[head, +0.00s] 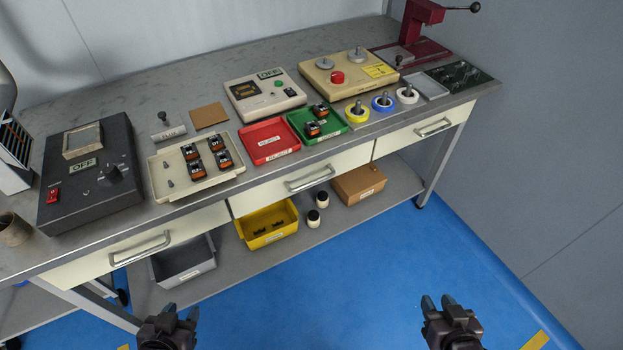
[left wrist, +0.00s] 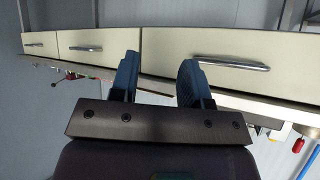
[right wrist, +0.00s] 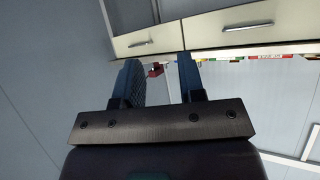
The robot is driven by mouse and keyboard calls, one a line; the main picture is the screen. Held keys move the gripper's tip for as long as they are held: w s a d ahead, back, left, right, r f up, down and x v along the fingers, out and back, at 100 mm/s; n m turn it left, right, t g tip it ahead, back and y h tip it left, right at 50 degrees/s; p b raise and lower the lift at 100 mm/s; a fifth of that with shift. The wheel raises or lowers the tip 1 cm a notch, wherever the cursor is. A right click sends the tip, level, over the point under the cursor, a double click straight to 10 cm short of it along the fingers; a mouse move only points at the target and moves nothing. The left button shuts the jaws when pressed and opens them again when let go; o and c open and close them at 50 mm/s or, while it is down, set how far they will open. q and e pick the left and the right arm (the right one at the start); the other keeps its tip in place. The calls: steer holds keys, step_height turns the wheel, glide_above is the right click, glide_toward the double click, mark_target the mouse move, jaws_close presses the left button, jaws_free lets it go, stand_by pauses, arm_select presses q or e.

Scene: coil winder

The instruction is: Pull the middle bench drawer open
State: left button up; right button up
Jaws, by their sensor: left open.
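The middle bench drawer (head: 258,197) is shut, its cream front flush with the drawers beside it under the bench top. Its silver bar handle (head: 311,180) is clear of both grippers. The handle also shows in the left wrist view (left wrist: 85,48) and in the right wrist view (right wrist: 247,25); both wrist views look upside down. My left gripper (head: 182,310) is open and empty, in front of the bench and left of the handle. My right gripper (head: 438,301) is open and empty over the blue floor, right of the handle.
The left drawer (head: 92,262) and right drawer (head: 392,145) are shut. On the lower shelf stand a yellow bin (head: 268,238), a grey bin (head: 185,272) and a cardboard box (head: 358,184). Trays and devices cover the bench top. The blue floor (head: 350,270) between grippers and bench is free.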

steer(key=w+a+f+m+t+y+b, duration=0.25)
steer(key=w+a+m+y+b, duration=0.25)
steer(key=w+a, duration=0.7)
steer(key=m+t+y+b, duration=0.3)
steer(key=m+y+b, duration=0.1)
steer(key=m+b, duration=0.3)
glide_toward(311, 182)
steer(key=x, duration=0.9)
steer(key=shift+w+a+f+b, duration=0.25)
steer(key=shift+w+b, duration=0.05)
steer(key=shift+w, duration=0.1)
arm_select(q)
step_height(311, 182, down, 10)
steer(key=m+g, duration=0.1)
steer(key=shift+d+h, duration=0.3)
steer(key=shift+w, duration=0.2)
arm_select(e)
jaws_close()
